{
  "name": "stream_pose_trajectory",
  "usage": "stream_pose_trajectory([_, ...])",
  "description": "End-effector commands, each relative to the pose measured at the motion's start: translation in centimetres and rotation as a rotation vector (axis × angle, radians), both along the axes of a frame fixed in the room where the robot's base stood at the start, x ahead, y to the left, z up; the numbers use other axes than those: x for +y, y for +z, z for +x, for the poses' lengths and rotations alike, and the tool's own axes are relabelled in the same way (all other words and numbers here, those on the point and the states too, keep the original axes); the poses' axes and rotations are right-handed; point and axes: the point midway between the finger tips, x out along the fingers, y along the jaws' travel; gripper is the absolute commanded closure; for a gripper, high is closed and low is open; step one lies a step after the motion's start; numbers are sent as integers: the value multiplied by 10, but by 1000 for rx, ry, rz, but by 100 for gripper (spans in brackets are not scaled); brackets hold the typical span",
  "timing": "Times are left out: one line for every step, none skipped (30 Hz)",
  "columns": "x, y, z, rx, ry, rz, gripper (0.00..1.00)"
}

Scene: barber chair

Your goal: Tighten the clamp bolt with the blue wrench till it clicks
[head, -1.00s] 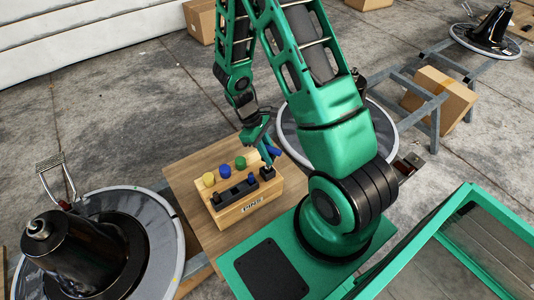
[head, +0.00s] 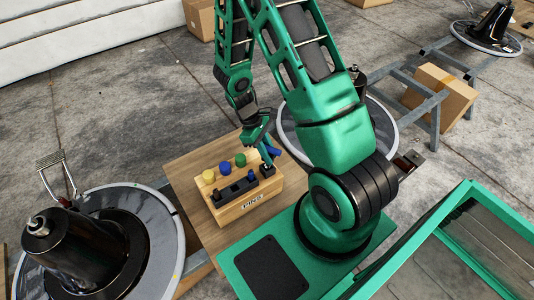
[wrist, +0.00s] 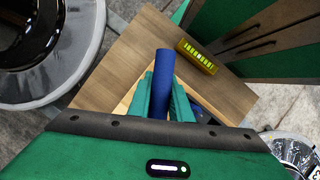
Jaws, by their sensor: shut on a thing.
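My gripper (head: 266,150) is low over the right end of a wooden block marked PINS. In the wrist view my gripper's green fingers (wrist: 160,98) are shut on both sides of a smooth blue cylinder (wrist: 163,75), which looks like the blue wrench's handle. In the head view its blue end (head: 274,152) sticks out beside the fingers. The wrench's head is hidden. A small black piece (head: 267,170) is under the fingers on the block; whether it touches the wrench I cannot tell. I cannot make out the clamp bolt for certain.
The PINS block (head: 235,212) bears yellow, green and blue knobs and a dark bar, on a wooden table (head: 190,165). A black chair base (head: 75,250) stands left. Metal rails (head: 435,120) and a carton (head: 440,90) are at the right. A yellow display box (wrist: 197,56) shows in the wrist view.

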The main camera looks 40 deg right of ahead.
Motion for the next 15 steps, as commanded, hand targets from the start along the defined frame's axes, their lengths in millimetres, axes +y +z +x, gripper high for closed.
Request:
stream_pose_trajectory([0,-1,0,0,0,0,100])
stream_pose_trajectory([0,-1,0,0,0,0,100])
stream_pose_trajectory([0,-2,0,0,0,0,100])
stream_pose_trajectory([0,-2,0,0,0,0,100])
stream_pose_trajectory([0,-3,0,0,0,0,100])
stream_pose_trajectory([0,-3,0,0,0,0,100])
stream_pose_trajectory([0,-4,0,0,0,0,100])
stream_pose_trajectory([0,-4,0,0,0,0,100])
stream_pose_trajectory([0,-5,0,0,0,0,100])
stream_pose_trajectory([0,-5,0,0,0,0,100])
stream_pose_trajectory([0,-5,0,0,0,0,100])
stream_pose_trajectory([0,-5,0,0,0,0,100])
stream_pose_trajectory([0,-5,0,0,0,0,100])
stream_pose_trajectory([0,-5,0,0,0,0,100])
stream_pose_trajectory([0,-5,0,0,0,0,100])
